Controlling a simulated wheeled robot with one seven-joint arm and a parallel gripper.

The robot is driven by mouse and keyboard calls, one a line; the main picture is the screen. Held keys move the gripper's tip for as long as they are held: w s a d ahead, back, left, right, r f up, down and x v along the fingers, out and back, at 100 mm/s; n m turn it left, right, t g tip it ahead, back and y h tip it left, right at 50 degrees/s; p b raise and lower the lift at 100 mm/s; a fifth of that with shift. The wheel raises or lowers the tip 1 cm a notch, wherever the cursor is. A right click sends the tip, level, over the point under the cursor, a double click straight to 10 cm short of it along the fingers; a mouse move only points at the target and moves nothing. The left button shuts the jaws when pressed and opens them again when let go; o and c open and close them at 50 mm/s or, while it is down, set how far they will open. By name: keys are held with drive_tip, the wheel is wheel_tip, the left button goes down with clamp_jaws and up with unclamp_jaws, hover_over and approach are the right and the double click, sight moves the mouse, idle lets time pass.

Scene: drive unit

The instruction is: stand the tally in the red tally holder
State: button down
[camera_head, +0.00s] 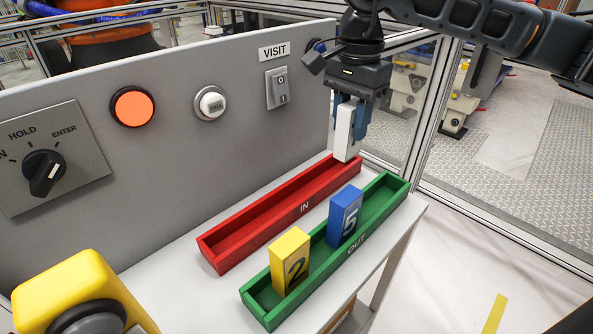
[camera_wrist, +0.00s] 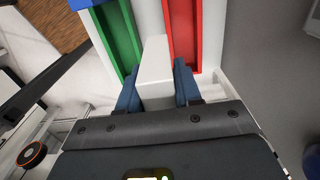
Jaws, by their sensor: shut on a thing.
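A white tally (camera_head: 344,141) hangs upright in my gripper (camera_head: 351,122), which is shut on it with blue fingers. In the head view its lower end overlaps the far right end of the red tally holder (camera_head: 237,256), marked IN. In the wrist view the tally (camera_wrist: 155,66) shows over the pale strip between the red holder (camera_wrist: 184,38) and the green holder (camera_wrist: 119,40), close beside the red one. I cannot tell how high its lower end is above the table. The red holder looks empty.
The green OUT holder (camera_head: 260,301) runs in front, with a yellow tally marked 2 (camera_head: 290,262) and a blue tally marked 5 (camera_head: 345,216) standing in it. A grey panel (camera_head: 215,150) with knob, buttons and switch rises behind. A yellow-housed device (camera_head: 70,285) stands at front left.

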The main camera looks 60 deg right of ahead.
drive_tip(key=w+a+f+p, duration=0.1)
drive_tip(key=w+f, duration=0.1)
drive_tip(key=w+a+f+p, duration=0.1)
drive_tip(key=w+a+f, duration=0.1)
drive_tip(key=f, duration=0.1)
drive_tip(key=w+a+f+p, duration=0.1)
drive_tip(key=w+a+f, duration=0.1)
drive_tip(key=f, duration=0.1)
drive_tip(key=shift+w+a+f, duration=0.15)
drive_tip(key=shift+a+f, duration=0.05)
drive_tip(key=shift+a, duration=0.05)
drive_tip(key=shift+f, duration=0.25)
drive_tip(key=shift+f+b, duration=0.2)
drive_tip(key=shift+b, duration=0.15)
drive_tip(key=c, duration=0.8)
unclamp_jaws()
drive_tip(key=shift+r, duration=0.15)
drive_tip(key=shift+r+p, duration=0.2)
drive_tip(key=shift+p, duration=0.25)
wheel_tip(320, 180, up, 12)
drive_tip(key=shift+f+b, duration=0.15)
drive_tip(key=shift+b, duration=0.7)
